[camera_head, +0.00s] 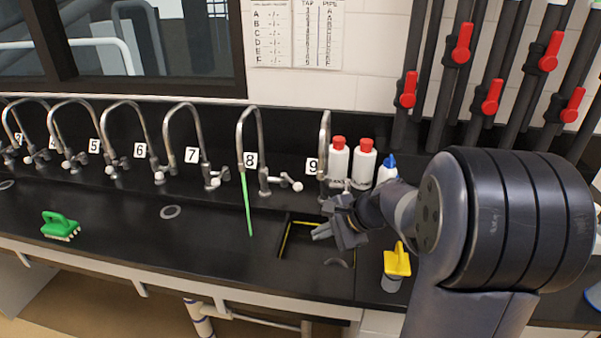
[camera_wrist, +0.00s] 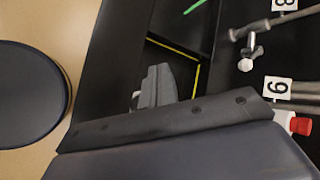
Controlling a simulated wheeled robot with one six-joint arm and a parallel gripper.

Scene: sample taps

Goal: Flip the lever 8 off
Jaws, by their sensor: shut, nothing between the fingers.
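Tap 8 (camera_head: 263,170) is a metal gooseneck by the white label 8 (camera_head: 250,159). A thin green stream (camera_head: 247,208) falls from its spout. Its lever (camera_head: 289,183) has a white knob and points right in the head view; the knob also shows in the wrist view (camera_wrist: 245,64). My gripper (camera_head: 320,232) is shut and empty over the dark sink opening (camera_head: 283,245), below and right of the lever and apart from it. In the wrist view my gripper (camera_wrist: 145,90) shows against the yellow-edged opening.
Tap 9 (camera_head: 324,140) stands right of the lever, partly hidden by my arm. White bottles with red caps (camera_head: 363,163) and a blue-capped bottle (camera_head: 387,167) stand behind my gripper. A yellow-handled tool (camera_head: 397,261) is right; a green brush (camera_head: 60,225) is far left.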

